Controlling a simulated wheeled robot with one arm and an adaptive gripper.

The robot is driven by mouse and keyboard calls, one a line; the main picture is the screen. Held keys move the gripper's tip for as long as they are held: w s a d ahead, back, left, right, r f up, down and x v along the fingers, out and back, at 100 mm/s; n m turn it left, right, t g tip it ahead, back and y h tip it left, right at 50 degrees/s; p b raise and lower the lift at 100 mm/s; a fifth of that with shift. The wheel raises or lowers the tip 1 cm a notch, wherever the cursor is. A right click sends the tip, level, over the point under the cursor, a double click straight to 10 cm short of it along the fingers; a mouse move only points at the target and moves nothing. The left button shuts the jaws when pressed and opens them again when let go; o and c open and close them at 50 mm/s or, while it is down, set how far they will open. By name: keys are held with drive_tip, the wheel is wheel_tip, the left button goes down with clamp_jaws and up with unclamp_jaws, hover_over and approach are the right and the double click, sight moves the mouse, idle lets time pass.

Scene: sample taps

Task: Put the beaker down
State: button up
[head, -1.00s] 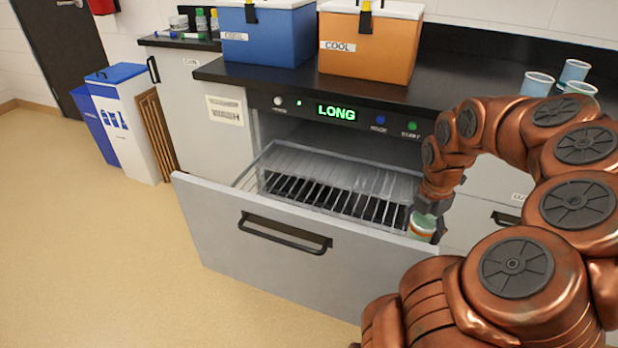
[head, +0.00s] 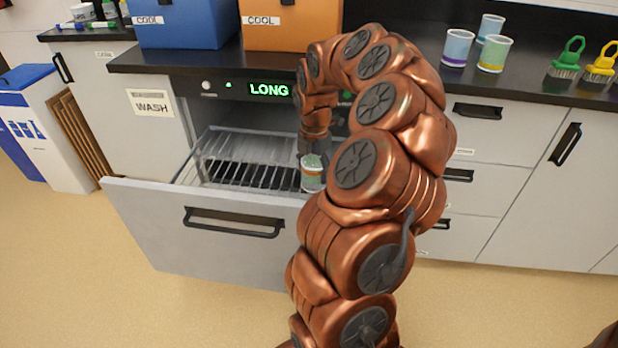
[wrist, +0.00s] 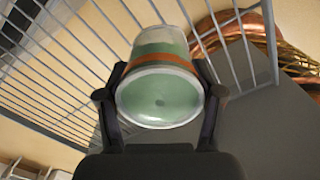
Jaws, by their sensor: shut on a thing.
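The beaker (head: 311,180) is pale green with an orange band. My gripper (head: 312,158) is shut on it from above, at the right end of the open washer drawer (head: 205,232). In the wrist view the beaker (wrist: 160,95) sits between the two fingers (wrist: 160,108), its round end facing the camera. The drawer's wire rack (wrist: 70,60) shows beyond it. I cannot tell whether the beaker touches the rack. My arm hides the drawer's right side.
The washer display (head: 269,90) reads LONG. Several beakers (head: 457,47) and a green brush (head: 567,60) stand on the counter to the right. A blue cool box (head: 185,25) and an orange one (head: 290,35) stand on the counter. The rack's visible left part is empty.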

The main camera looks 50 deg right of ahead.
sight(309, 177)
drive_tip(key=shift+w+a+f, duration=0.1)
drive_tip(key=shift+w+f, duration=0.05)
drive_tip(key=shift+w, duration=0.55)
drive_tip(key=shift+f, duration=0.15)
drive_tip(key=shift+f+b, duration=0.35)
drive_tip(key=shift+f, duration=1.2)
drive_tip(key=shift+f, duration=0.15)
drive_tip(key=o, duration=1.1)
drive_tip(key=shift+c, duration=0.2)
wheel_tip(309, 177, up, 12)
drive_tip(key=shift+r+p, duration=0.15)
drive_tip(key=shift+p, duration=0.75)
